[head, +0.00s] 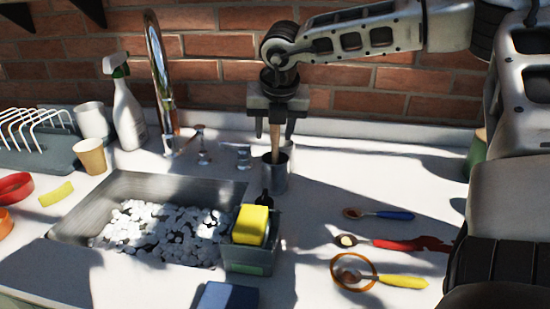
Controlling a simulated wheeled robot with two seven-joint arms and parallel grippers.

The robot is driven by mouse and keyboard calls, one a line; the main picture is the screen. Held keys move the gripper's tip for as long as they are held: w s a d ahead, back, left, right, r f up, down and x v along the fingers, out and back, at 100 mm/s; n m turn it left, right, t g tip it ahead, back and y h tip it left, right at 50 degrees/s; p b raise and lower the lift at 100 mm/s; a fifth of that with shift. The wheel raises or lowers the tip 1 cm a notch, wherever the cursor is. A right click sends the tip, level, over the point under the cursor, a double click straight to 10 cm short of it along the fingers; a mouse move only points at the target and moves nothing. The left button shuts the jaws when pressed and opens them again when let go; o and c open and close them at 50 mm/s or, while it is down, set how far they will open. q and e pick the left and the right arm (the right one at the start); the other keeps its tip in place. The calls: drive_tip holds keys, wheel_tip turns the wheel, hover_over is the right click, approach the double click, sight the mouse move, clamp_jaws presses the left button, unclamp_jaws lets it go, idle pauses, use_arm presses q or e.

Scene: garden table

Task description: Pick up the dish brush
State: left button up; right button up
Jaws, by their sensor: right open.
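A wooden handle (275,143), which looks like the dish brush's, stands upright in a grey metal cup (275,174) behind the sink's right side. Its lower end is hidden in the cup. My right gripper (274,127) points down above the cup, open, with one finger on each side of the handle. I cannot tell whether a finger touches it. The top of the handle is hidden by the gripper. My left gripper is not in view.
A caddy (250,258) with a yellow sponge (251,225) stands in front of the cup. A tall faucet (160,75) and spray bottle (128,115) stand left. Spoons, including a red-handled one (400,244), lie right.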

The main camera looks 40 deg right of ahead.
clamp_jaws()
